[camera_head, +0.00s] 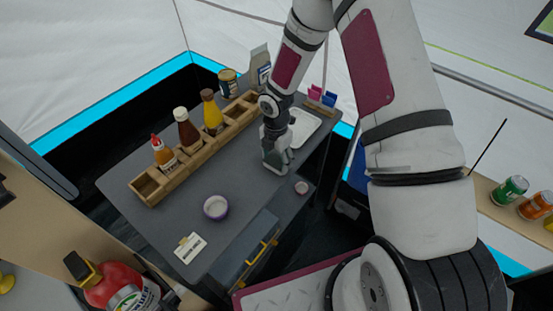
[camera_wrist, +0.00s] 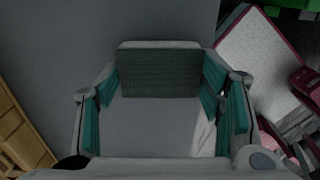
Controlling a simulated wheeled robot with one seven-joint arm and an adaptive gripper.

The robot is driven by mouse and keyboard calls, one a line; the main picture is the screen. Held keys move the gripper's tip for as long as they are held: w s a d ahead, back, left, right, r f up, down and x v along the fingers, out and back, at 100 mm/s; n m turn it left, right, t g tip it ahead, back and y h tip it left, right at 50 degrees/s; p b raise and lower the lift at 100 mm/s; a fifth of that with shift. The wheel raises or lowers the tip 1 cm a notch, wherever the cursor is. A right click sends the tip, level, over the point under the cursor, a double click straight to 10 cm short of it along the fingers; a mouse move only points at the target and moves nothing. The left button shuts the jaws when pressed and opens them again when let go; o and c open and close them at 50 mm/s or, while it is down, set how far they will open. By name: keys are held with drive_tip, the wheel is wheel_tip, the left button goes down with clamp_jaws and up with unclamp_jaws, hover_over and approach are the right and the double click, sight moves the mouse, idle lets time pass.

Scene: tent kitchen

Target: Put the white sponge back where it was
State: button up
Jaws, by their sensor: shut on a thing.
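My gripper (camera_head: 275,158) is low over the grey counter (camera_head: 165,220), right of the wooden condiment rack and near a white tray. In the wrist view my gripper (camera_wrist: 160,95) has its teal-padded fingers at both sides of a block with a dark grey-green face and a pale edge. I take this block for the white sponge (camera_wrist: 158,74); it is held between the fingers. In the head view the fingers and wrist largely hide it. I cannot tell whether it touches the counter.
The wooden rack (camera_head: 148,188) holds several sauce bottles. The white tray (camera_head: 304,125) lies behind my gripper. The counter between bowl and gripper is clear.

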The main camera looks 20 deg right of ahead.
drive_tip(key=shift+f, duration=0.3)
drive_tip(key=o, duration=1.2)
